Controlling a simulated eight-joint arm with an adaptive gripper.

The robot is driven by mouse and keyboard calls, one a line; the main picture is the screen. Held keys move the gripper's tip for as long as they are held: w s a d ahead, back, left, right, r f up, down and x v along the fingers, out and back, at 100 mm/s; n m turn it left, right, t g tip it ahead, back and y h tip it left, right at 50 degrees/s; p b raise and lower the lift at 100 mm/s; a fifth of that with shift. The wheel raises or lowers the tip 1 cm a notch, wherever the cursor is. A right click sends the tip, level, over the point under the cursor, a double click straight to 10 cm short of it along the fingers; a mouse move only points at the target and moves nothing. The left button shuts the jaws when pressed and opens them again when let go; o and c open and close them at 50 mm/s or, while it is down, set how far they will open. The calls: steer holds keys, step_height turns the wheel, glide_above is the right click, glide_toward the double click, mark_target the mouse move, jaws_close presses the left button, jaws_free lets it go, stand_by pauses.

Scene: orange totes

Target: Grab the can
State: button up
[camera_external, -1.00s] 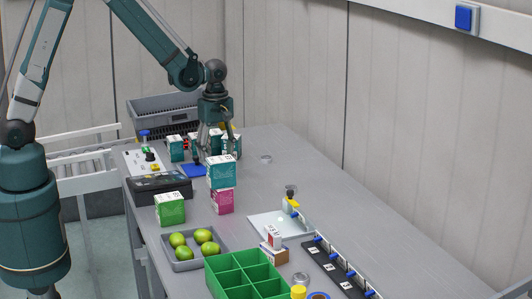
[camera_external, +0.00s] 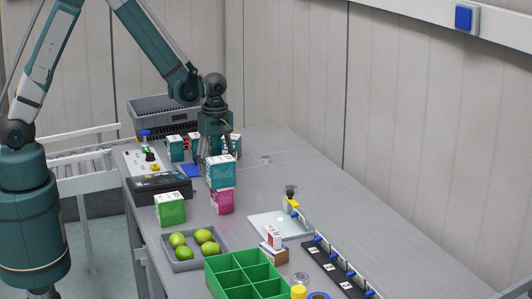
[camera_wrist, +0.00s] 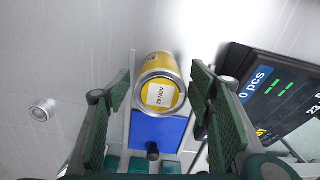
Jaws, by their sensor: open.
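My gripper (camera_external: 213,150) is open, with a finger on either side of that gap and none clearly touching the can. In the external view my gripper is low over the table behind the stacked teal box (camera_external: 221,173) and magenta box (camera_external: 223,202). I cannot make out the can there.
A blue pad (camera_wrist: 157,130) shows just below the can in the wrist view. A dark display (camera_wrist: 280,95) reading "0 pcs" is close to the right finger. Several teal-and-white boxes (camera_external: 176,149) stand around the gripper. A grey crate (camera_external: 165,112) is behind.

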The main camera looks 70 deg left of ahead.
steer(key=shift+f, duration=0.35)
stand_by(0.3)
steer(key=c, duration=1.1)
steer(key=shift+c, duration=0.2)
steer(key=shift+r, duration=0.15)
steer(key=shift+r, duration=4.9)
